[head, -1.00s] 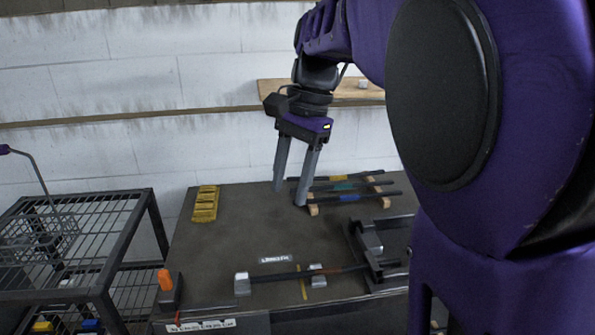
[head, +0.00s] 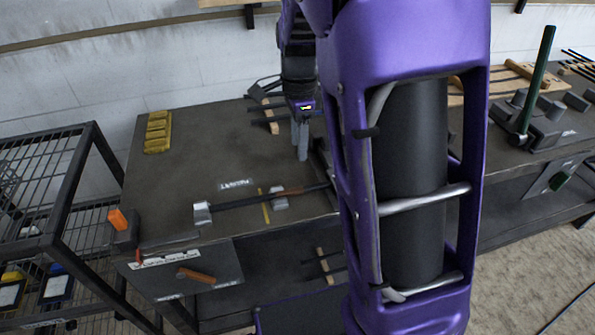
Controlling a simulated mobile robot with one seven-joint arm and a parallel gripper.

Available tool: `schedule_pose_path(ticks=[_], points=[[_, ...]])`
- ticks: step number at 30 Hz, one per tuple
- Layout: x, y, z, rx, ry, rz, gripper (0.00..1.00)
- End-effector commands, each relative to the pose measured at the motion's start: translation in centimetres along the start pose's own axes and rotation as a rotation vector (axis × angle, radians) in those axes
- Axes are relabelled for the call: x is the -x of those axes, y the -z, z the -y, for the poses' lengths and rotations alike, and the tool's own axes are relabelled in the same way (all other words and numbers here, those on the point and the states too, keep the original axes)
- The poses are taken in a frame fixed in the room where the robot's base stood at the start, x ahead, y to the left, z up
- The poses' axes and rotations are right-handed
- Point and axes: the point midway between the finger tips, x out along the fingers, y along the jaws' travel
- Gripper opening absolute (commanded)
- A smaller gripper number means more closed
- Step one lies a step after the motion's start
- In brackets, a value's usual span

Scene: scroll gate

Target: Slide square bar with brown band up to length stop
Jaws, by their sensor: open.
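The square bar with the brown band (head: 290,191) lies across the bench, running from lower left to upper right. Its left end is at a pale metal block (head: 202,214), which looks like the length stop; I cannot tell whether they touch. The bar also passes a second pale block (head: 279,201) and a yellow line (head: 265,212). The bar's right end runs behind my arm. My gripper (head: 302,155) points down above the bench, behind the bar in the picture. It is open, seen nearly edge-on, with nothing visible between its fingers.
A label (head: 237,184) lies behind the bar. A yellow block row (head: 158,132) sits at the back left. An orange-topped device (head: 120,224) stands at the front left corner, beside a wire rack (head: 45,175). Other bars rest on a wooden rack (head: 267,115). The left bench top is mostly clear.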

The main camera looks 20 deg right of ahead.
Motion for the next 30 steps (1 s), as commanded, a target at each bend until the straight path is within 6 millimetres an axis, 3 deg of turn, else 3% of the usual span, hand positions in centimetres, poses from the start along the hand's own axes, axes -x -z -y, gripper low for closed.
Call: schedule_pose_path(ticks=[12,18,24,30], points=[[-8.7,0.1,-0.1,-0.001,-0.004,-0.001,0.53],[-11.9,0.0,0.0,0.000,-0.002,-0.001,0.53],[-13.4,0.0,0.0,0.000,-0.001,0.000,0.53],[-13.7,0.0,0.0,0.001,0.000,0.000,0.53]])
